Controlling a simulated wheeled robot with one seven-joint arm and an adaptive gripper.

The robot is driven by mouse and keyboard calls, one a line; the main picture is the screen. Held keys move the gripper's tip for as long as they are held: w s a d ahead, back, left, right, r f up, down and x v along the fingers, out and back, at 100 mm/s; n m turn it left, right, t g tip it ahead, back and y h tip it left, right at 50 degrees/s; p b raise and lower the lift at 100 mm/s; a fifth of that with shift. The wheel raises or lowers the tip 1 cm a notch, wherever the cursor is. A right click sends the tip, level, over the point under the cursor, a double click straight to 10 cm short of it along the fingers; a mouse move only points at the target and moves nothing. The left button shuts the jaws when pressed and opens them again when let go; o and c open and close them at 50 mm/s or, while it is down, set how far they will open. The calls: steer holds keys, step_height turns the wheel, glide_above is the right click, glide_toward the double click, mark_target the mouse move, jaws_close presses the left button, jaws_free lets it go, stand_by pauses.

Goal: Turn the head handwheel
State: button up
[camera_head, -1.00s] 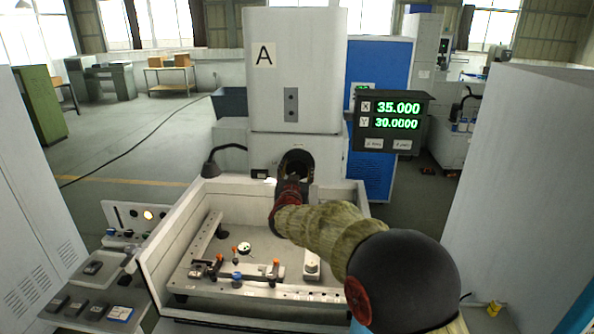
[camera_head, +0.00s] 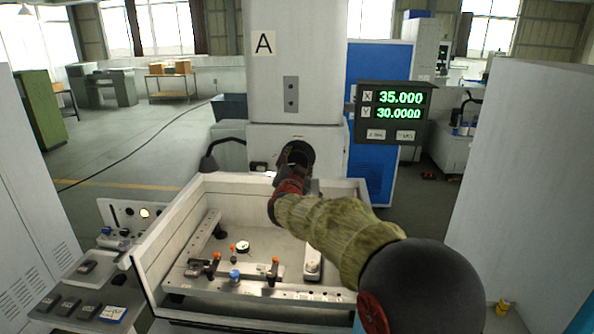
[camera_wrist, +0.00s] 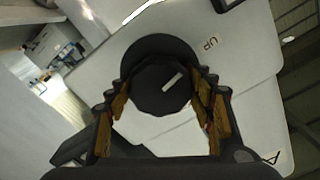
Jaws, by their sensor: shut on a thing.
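The head handwheel (camera_wrist: 160,90) is a dark, round, faceted knob with a white mark line tilted to the upper right, in front of a larger black disc. It sits on the front of the machine head below the tall white column marked A. In the head view the handwheel (camera_head: 298,153) is partly hidden by my gripper (camera_head: 292,172). In the wrist view my gripper (camera_wrist: 160,98) has its brown-padded fingers on either side of the knob, closed on it. A label "UP" (camera_wrist: 211,41) is on the white face beside the wheel.
Below is an open work tank (camera_head: 178,235) with clamps and fixtures. White cabinets flank both sides.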

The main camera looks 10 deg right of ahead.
steer(key=shift+f+m+b, duration=0.1)
steer(key=shift+m+b, duration=0.85)
steer(key=shift+m, duration=0.25)
steer(key=o, duration=1.2)
steer(key=shift+c, duration=0.2)
steer(key=shift+s, duration=0.1)
steer(key=v, duration=1.1)
steer(key=shift+s+a, duration=0.2)
steer(key=shift+s, duration=0.15)
